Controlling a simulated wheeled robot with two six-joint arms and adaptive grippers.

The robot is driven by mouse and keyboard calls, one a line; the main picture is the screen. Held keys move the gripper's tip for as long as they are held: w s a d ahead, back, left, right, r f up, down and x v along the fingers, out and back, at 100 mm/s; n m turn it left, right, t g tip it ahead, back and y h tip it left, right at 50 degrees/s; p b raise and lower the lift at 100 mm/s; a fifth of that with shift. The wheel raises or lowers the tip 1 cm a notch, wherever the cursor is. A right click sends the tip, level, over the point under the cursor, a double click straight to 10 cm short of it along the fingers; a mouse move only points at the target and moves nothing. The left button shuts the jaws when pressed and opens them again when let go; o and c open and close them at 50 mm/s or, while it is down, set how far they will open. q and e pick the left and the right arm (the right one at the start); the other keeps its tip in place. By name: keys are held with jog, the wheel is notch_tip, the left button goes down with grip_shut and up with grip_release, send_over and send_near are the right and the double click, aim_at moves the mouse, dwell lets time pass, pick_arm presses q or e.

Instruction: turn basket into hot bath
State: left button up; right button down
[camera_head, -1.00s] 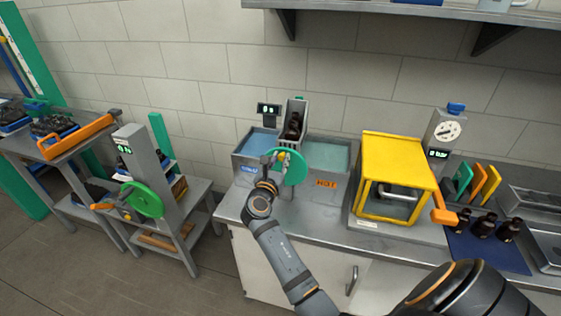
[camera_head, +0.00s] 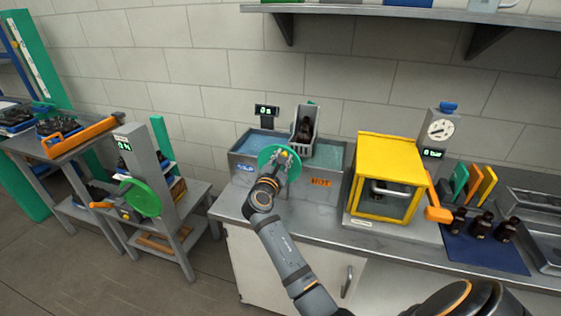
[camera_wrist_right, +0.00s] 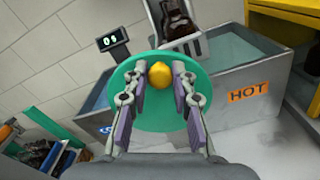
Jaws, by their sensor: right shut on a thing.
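The grey basket (camera_head: 305,130), holding a dark amber bottle (camera_head: 305,127), hangs above the double bath. It is tilted and sits toward the hot side, above the water as far as I can see. The cold bath (camera_head: 248,143) is on the left with a blue label; the hot bath (camera_head: 330,157) is on the right with an orange HOT label (camera_wrist_right: 248,92). A green wheel (camera_head: 267,157) with a yellow knob (camera_wrist_right: 158,74) is on the front. My right gripper (camera_wrist_right: 159,85) is shut on the knob, its fingers on either side. My left gripper is not in view.
A small display (camera_head: 266,110) stands behind the bath. A yellow-framed cabinet (camera_head: 389,170) with an orange handle stands to the right. Several amber bottles (camera_head: 481,224) stand on a blue mat (camera_head: 490,256). A second green wheel (camera_head: 140,198) is on the left stand.

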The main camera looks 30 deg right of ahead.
jog(key=shift+s+d+f+m+b, duration=0.4)
jog(key=shift+f+m+b, duration=0.2)
jog(key=shift+m+b, duration=0.5)
jog(key=shift+s+d+f+m+b, duration=0.4)
jog(key=shift+f+m+b, duration=0.35)
jog(key=shift+m, duration=0.7)
jog(key=shift+s+d+f+m+b, duration=0.3)
jog(key=shift+s+f+m+b, duration=0.2)
jog(key=shift+m+b, duration=0.65)
jog(key=m+b, duration=0.1)
jog(key=f+m+b, duration=0.2)
jog(key=m+b, duration=0.1)
jog(key=shift+s+d+f, duration=0.1)
jog(key=shift+s+d, duration=0.15)
jog(key=shift+f+m+b, duration=0.35)
jog(key=shift+m+b, duration=0.45)
jog(key=shift+b, duration=0.05)
jog(key=shift+f+m+b, duration=0.35)
jog(key=shift+m+b, duration=0.45)
jog(key=shift+b, duration=0.05)
jog(key=c, duration=1.1)
grip_release()
